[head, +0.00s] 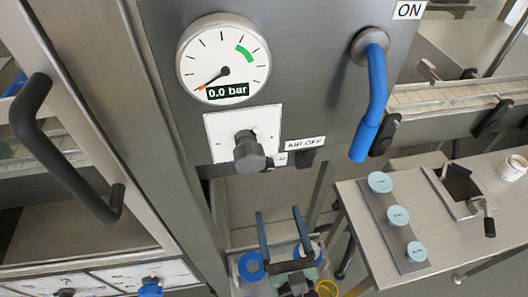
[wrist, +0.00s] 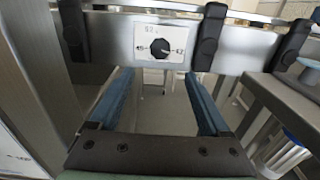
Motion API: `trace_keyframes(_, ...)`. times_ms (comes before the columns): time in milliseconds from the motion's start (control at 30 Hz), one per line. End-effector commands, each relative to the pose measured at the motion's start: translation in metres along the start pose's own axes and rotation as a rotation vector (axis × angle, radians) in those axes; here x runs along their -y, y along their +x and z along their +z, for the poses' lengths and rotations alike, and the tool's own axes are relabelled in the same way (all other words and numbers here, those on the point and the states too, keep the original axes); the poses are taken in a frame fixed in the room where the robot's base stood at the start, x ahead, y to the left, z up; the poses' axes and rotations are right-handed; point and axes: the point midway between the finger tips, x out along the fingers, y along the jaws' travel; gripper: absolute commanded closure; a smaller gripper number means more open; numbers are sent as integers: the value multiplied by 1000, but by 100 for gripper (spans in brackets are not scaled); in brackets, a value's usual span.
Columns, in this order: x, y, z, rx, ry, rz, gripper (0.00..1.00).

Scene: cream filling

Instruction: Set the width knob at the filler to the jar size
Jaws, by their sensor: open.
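In the wrist view, a round black knob (wrist: 160,47) sits on a white plate (wrist: 145,34) on a metal rail. Small markings stand above it, to its left and to its right; they are too small to read surely. A pale line shows on the knob, but I cannot tell exactly where it points. My gripper (wrist: 158,74) is open and empty below the knob, its blue fingers apart and not visibly touching it. In the head view my gripper (head: 278,209) shows at the bottom middle, pointing away. The knob does not show clearly there.
In the head view, a gauge (head: 223,58) reads 0.0 bar above a grey knob (head: 249,152). A blue lever (head: 374,95) hangs near an ON label. At right, a table (head: 455,240) bears a plate with three pale blue discs (head: 397,216) and a white jar (head: 513,168).

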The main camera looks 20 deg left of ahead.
Motion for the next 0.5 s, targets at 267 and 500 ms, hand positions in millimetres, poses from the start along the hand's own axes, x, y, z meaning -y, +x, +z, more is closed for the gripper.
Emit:
trace_keyframes(267, -1, 48, 2, 5, -4, 6, 19)
trace_keyframes(500, -1, 95, 2, 4, -6, 5, 19)
